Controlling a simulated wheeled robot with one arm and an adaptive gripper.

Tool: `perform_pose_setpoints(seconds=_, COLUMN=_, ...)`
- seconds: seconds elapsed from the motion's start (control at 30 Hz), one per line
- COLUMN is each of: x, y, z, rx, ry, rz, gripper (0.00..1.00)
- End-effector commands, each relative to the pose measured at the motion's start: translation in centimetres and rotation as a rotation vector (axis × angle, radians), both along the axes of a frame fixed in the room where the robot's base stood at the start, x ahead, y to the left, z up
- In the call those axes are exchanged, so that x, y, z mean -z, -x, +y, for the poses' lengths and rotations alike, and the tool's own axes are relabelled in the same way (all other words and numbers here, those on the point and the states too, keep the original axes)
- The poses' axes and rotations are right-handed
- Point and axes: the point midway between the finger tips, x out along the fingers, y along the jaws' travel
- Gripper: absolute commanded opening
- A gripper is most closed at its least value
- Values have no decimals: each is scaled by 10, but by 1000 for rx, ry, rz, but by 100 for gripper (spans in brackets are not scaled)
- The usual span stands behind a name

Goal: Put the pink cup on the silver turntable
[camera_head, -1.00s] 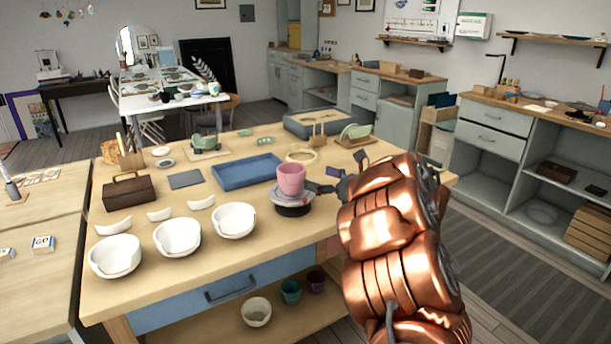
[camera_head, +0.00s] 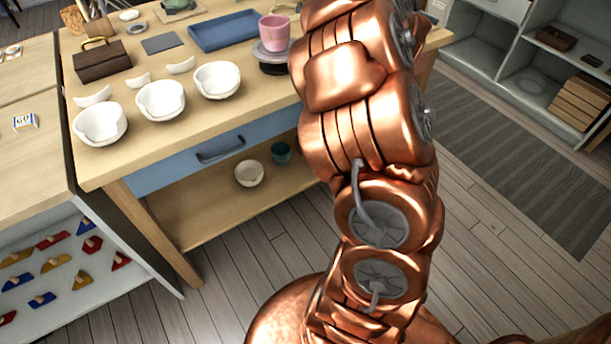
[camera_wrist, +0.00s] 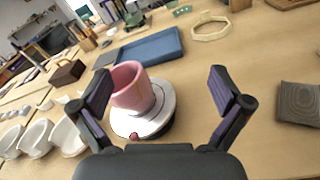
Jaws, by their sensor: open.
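The pink cup (camera_head: 274,33) stands upright on the silver turntable (camera_head: 262,54) near the table's right part. In the wrist view the pink cup (camera_wrist: 131,86) rests on the pale round top of the turntable (camera_wrist: 156,123), with a small reddish knob at the near rim. My gripper (camera_wrist: 160,80) is open and empty, its two dark fingers spread wide. The cup is near the left finger, and bare tabletop shows by the right finger. I cannot tell whether the left finger touches the cup. In the head view my arm hides the gripper.
Several white bowls (camera_head: 217,80) and curved white shards (camera_head: 181,66) stand left of the turntable. A blue tray (camera_head: 222,34) lies behind it, with a brown toolbox (camera_head: 101,61) at the left. A grey textured block (camera_wrist: 298,104) lies right of my gripper.

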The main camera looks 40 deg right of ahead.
Motion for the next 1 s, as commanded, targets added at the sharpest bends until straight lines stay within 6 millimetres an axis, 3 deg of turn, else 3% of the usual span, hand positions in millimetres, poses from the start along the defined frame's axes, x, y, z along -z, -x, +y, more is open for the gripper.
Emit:
perform_pose_setpoints(seconds=0.1, x=-15, y=-2, z=-6, rx=160, ry=-145, rz=7, gripper=100)
perform_pose_setpoints(seconds=0.3, x=-23, y=14, z=-11, rx=428, ry=-443, rz=-8, gripper=100)
perform_pose_setpoints(seconds=0.57, x=-1, y=59, z=11, rx=762, ry=-892, rz=-38, gripper=100)
perform_pose_setpoints(seconds=0.77, x=37, y=105, z=57, rx=1021, ry=-1241, rz=-34, gripper=100)
perform_pose_setpoints(seconds=1.0, x=96, y=177, z=143, rx=1380, ry=-1598, rz=41, gripper=100)
